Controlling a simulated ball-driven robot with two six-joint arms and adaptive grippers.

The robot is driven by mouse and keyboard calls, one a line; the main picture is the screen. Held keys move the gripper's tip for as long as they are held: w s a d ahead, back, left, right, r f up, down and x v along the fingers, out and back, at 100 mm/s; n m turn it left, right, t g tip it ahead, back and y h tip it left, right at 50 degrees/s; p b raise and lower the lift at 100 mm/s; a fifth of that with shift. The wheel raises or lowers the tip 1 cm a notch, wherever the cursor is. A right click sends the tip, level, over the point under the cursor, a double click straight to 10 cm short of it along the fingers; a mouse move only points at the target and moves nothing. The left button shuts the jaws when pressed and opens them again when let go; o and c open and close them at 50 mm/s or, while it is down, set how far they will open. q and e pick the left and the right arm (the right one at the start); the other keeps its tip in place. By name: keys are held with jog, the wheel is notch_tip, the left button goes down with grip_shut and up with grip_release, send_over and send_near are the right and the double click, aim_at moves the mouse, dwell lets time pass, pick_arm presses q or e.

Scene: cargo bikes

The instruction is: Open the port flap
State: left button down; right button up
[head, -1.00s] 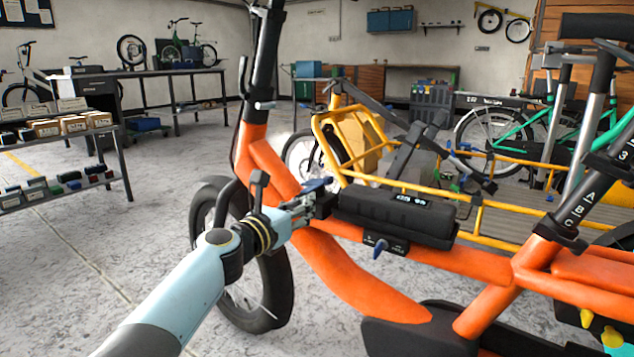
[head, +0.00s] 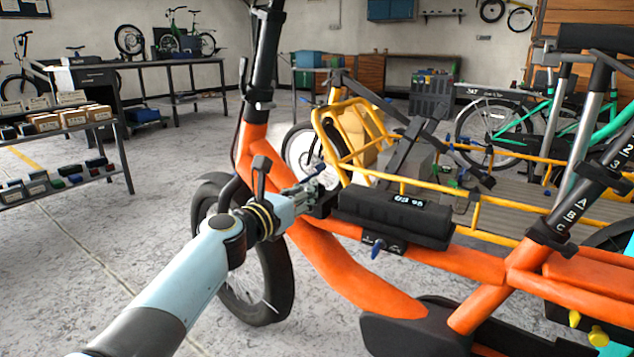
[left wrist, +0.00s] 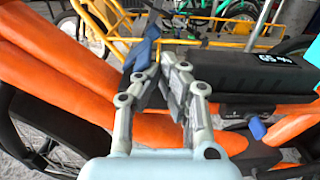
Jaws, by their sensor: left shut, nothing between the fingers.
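A small blue flap (head: 312,173) stands tilted upward at the left end of the black battery case (head: 394,214) on the orange bike frame (head: 345,275). It also shows in the left wrist view (left wrist: 141,50), steeply raised just beyond the fingers. My left gripper (head: 308,189) is shut and empty beside the flap; its fingertips (left wrist: 162,68) are close to the flap's lower part. I cannot tell whether they touch it. The port under the flap is hidden behind the fingers. My right gripper is in neither current view.
A blue key-like knob (head: 377,248) sticks out below the battery case. A yellow cargo rack (head: 350,140) stands just behind the orange bike. A shelf with small boxes (head: 60,150) is at the left. Floor left of the front wheel is free.

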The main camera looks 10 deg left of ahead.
pick_arm(q)
jog(key=shift+a, duration=0.1)
jog(key=a+p+v, duration=0.1)
jog(key=p+v, duration=0.1)
jog(key=v, duration=0.6)
jog(key=shift+w+r, duration=0.25)
jog(key=shift+r, duration=0.1)
dwell(1.2)
jog(key=shift+a, duration=0.1)
